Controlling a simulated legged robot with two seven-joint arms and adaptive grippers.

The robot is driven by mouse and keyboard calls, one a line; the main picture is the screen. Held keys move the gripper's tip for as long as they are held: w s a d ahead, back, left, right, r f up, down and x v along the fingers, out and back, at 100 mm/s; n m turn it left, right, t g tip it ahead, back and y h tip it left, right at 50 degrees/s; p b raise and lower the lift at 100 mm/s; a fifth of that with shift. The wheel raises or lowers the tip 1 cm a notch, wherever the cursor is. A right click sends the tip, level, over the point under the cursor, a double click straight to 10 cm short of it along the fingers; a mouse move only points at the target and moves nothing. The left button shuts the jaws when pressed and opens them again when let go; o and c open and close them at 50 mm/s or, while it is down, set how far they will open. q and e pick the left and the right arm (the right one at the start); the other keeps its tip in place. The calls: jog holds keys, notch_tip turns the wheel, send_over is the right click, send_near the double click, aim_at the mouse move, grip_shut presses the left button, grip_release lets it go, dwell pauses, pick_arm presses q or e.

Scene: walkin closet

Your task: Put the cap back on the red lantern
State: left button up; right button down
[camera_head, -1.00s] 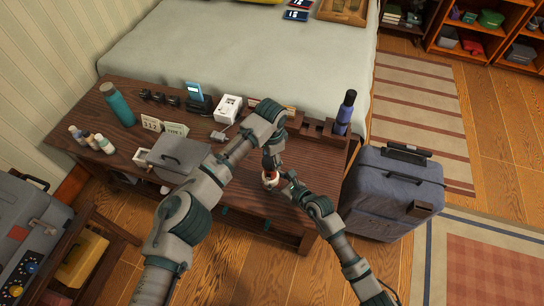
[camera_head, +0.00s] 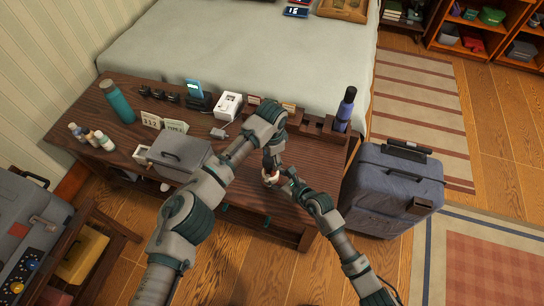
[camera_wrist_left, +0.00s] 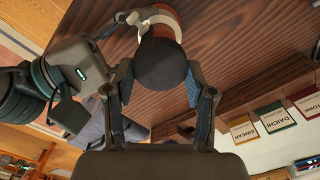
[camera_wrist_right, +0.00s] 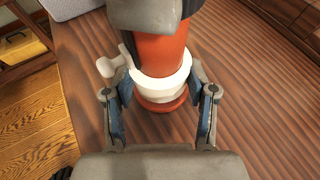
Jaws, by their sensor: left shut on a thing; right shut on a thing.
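The red lantern (camera_wrist_right: 160,54) has a red body, a white band and a red foot; it stands on the brown table in the right wrist view. My right gripper (camera_wrist_right: 163,108) is shut on it around the white band. The black cap (camera_wrist_left: 160,65) is between the fingers of my left gripper (camera_wrist_left: 162,75), which is shut on it. In the left wrist view the cap lies in front of the lantern (camera_wrist_left: 160,22) and overlaps it. I cannot tell whether they touch. In the head view the lantern (camera_head: 269,178) is small and mostly hidden by my grippers.
On the table (camera_head: 240,190) are a grey case (camera_head: 180,157), a teal bottle (camera_head: 117,102), small bottles (camera_head: 104,140), a white box (camera_head: 229,105) and a dark blue bottle (camera_head: 345,108). Name cards (camera_wrist_left: 275,117) stand along one edge. A suitcase (camera_head: 390,190) stands at the right.

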pick_arm(q)
jog(key=shift+f, duration=0.4)
pick_arm(e)
jog(key=shift+f, duration=0.15)
